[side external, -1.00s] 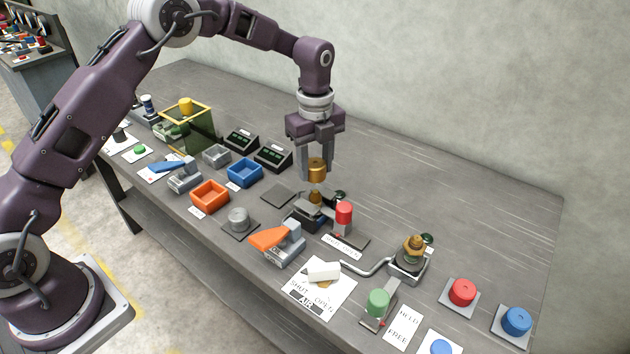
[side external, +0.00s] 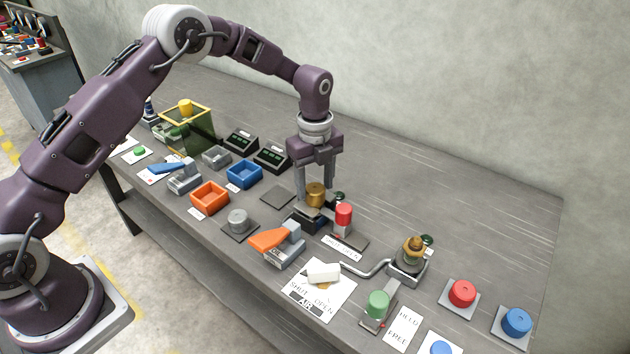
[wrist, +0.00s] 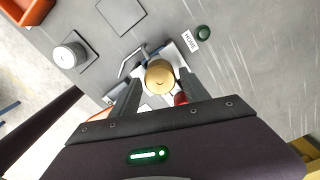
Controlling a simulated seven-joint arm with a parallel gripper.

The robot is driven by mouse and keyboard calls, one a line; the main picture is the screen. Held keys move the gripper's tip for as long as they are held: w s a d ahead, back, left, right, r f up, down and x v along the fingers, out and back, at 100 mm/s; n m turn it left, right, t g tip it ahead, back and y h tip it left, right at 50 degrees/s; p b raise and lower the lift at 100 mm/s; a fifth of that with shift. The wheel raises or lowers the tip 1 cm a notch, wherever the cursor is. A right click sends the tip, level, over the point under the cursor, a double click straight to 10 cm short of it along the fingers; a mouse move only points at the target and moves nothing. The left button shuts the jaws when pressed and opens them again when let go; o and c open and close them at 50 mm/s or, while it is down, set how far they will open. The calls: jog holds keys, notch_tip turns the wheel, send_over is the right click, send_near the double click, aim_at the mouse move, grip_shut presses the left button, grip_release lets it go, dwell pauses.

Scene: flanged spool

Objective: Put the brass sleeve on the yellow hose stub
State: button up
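The brass sleeve (side external: 315,195) stands upright over the small black holder, where an amber stub showed earlier; the sleeve now hides that stub. How far down it sits cannot be told. My gripper (side external: 316,195) is above the sleeve, with its fingers spread to either side. In the wrist view the sleeve's round brass top (wrist: 160,76) lies between the fingertips (wrist: 159,80), with a gap visible at the sides. The gripper looks open and no longer clamped on it.
A red cylinder (side external: 344,214) stands close right of the sleeve. An orange-handled clamp (side external: 276,243) is in front. A fitting with an amber top (side external: 413,249) stands to the right, joined to a bent grey pipe (side external: 366,268). The rear right bench is clear.

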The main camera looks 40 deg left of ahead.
aim_at(315, 188)
jog(key=shift+o, duration=0.4)
notch_tip(315, 188, up, 13)
jog(key=shift+r, duration=0.15)
jog(key=s+a+r+n+t, duration=0.25)
jog(key=s+r+n, duration=0.85)
jog(key=s+r, duration=0.55)
jog(key=s+f+n+t, duration=0.1)
jog(key=s+f+n, duration=0.2)
jog(key=s, duration=0.6)
jog(key=s+f+n+t, duration=0.2)
jog(key=s+f+n, duration=0.1)
jog(key=s+n, duration=0.5)
jog(key=shift+s+a, duration=0.15)
jog(key=shift+s, duration=0.8)
